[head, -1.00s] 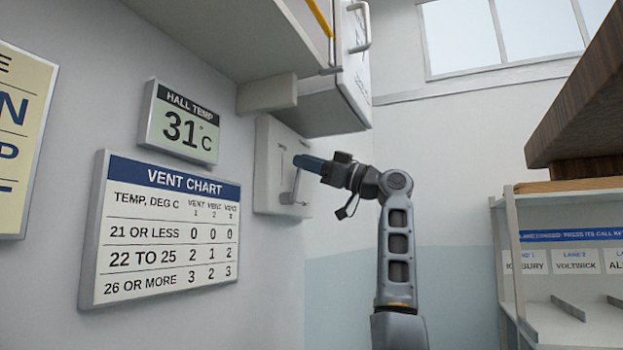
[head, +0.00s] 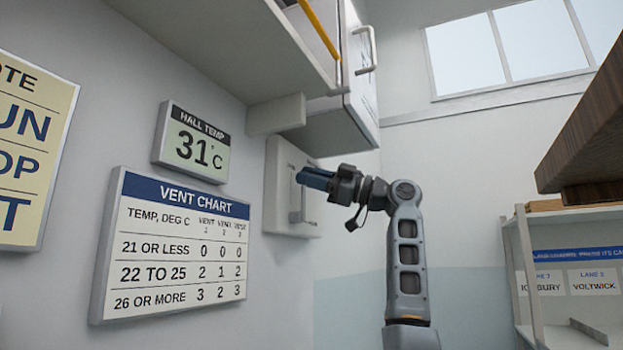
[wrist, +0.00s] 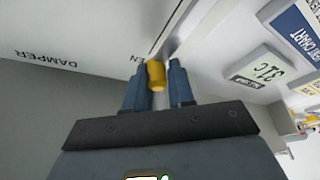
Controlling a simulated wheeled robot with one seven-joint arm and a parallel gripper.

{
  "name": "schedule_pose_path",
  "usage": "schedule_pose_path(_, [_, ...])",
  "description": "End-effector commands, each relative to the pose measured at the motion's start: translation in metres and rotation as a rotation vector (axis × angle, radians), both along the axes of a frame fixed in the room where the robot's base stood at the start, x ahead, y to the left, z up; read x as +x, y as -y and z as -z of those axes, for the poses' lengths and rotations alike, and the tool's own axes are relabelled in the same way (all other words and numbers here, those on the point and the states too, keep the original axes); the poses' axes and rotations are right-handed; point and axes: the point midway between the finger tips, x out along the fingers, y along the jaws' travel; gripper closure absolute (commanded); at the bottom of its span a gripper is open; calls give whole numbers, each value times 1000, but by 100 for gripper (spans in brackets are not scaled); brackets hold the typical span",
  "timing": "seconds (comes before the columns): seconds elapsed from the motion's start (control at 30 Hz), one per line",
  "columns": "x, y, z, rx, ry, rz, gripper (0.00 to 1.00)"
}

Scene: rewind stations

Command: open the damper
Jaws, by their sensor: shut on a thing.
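The damper panel (head: 281,183) is a pale box on the wall, right of the vent chart. A thin grey lever (head: 294,212) shows on its front. My gripper (head: 303,179) is at the panel's front. In the wrist view, my gripper (wrist: 158,82) has its two blue-grey fingers on either side of a yellow knob (wrist: 156,74) and is shut on it. The word DAMPER (wrist: 46,58) and the letters EN appear upside down on the white face there. In the head view, my fingers hide the knob.
The hall temperature display (head: 192,142) reads 31 °C above the vent chart (head: 172,245). A shelf and a white cabinet (head: 345,110) with a handle hang above the panel. Shelving (head: 590,255) and a wooden top (head: 590,130) stand at right.

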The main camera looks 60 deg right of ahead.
Motion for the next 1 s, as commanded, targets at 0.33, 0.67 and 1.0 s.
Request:
schedule_pose_path(0.33, [0,0,-1,-1,2,1,56])
schedule_pose_path(0.67, [-4,2,1,1,1,1,55])
schedule_pose_path(1.0, [-50,17,17,-1,2,3,55])
